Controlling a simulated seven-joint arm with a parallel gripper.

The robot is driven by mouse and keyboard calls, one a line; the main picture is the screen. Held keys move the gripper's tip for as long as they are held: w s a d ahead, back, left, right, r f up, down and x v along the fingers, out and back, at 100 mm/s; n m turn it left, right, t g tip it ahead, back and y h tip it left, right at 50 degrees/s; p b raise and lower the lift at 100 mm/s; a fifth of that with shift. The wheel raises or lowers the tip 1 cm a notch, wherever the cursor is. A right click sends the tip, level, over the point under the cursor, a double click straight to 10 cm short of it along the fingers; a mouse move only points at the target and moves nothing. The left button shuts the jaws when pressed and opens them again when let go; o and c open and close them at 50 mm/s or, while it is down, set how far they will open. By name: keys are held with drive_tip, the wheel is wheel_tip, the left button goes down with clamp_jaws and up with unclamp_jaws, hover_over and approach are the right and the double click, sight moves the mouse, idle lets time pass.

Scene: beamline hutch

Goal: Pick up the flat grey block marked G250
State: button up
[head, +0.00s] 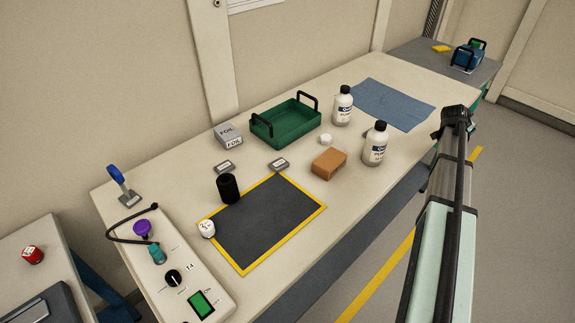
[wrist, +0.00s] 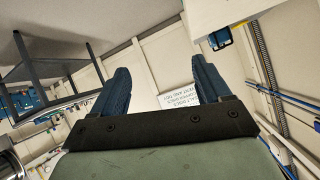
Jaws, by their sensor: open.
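Two small flat grey blocks with pale labels lie on the bench, one left (head: 224,167) and one right (head: 279,165), near the green tray. Their markings are too small to read, so I cannot tell which is G250. My gripper (wrist: 160,64) shows in the wrist view, its two blue fingers spread apart with nothing between them. It points away from the bench items, and neither block shows in that view. In the head view my arm stands at the right, apart from both blocks; its fingers cannot be made out there.
A green tray (head: 275,128), a FOIL box (head: 228,135), an orange-brown block (head: 329,163), two white bottles (head: 343,108) (head: 375,146) and a black cylinder (head: 228,189) stand around the blocks. A yellow-edged dark mat (head: 262,225) lies in front, its middle bare.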

drive_tip(key=w+a+r, duration=0.4)
drive_tip(key=a+r, duration=0.3)
drive_tip(key=a, duration=0.4)
drive_tip(key=n+g+y, duration=0.3)
drive_tip(key=g+y, duration=0.5)
hover_over(282, 162)
drive_tip(key=f, duration=0.9)
drive_tip(key=shift+s+a+f, duration=0.2)
drive_tip(key=shift+a+f, duration=0.05)
drive_tip(key=shift+w+d+f, duration=0.1)
drive_tip(key=shift+w+f, duration=0.05)
drive_tip(key=shift+f, duration=1.45)
drive_tip(key=shift+w+d+f, duration=0.1)
drive_tip(key=shift+f, duration=1.5)
